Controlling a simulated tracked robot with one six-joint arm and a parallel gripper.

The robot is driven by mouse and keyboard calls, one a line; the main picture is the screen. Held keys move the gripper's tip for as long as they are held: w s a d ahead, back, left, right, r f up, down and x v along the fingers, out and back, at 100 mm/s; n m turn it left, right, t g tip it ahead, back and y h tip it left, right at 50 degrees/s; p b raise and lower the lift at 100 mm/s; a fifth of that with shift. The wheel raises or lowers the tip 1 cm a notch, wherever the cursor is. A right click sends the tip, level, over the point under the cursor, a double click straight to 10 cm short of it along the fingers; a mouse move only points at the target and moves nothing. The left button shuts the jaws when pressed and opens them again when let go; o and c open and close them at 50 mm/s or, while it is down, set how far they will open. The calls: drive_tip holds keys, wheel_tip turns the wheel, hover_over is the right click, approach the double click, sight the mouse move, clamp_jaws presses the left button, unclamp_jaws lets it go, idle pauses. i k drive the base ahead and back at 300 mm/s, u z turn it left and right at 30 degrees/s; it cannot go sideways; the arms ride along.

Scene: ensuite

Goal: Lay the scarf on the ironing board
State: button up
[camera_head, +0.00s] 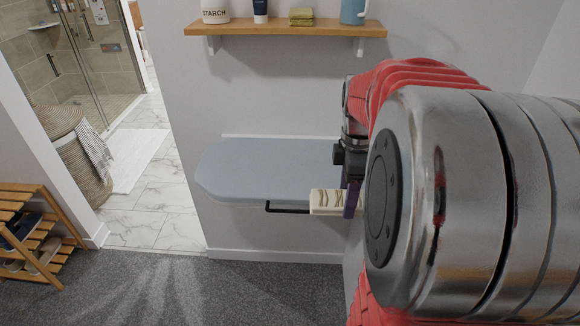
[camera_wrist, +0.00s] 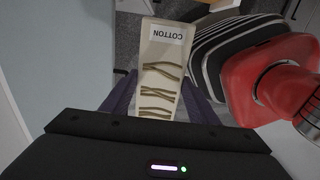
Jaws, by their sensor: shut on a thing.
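The scarf (camera_head: 328,202) is a flat cream strip with wavy olive lines. In the wrist view the scarf (camera_wrist: 158,75) shows a white label reading "COTTON" at its far end. My gripper (camera_head: 350,199) is shut on it, with a dark purple finger at each side in the wrist view. The blue-grey ironing board (camera_head: 258,168) juts from the wall, flat and bare where it shows. In the head view the scarf overlaps the board's near right edge; its height relative to the board is hard to tell. My arm hides the board's right end.
A black bar (camera_head: 287,208) sits under the board's front edge. A wooden shelf (camera_head: 285,29) with a starch container, a tube, folded cloth and a blue jug hangs above. A wooden rack (camera_head: 42,238) and wicker basket (camera_head: 72,150) stand left. The carpet before the board is clear.

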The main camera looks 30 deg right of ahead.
sight(284, 170)
drive_tip(key=z, duration=0.1)
drive_tip(key=i, duration=1)
drive_tip(key=u, duration=0.1)
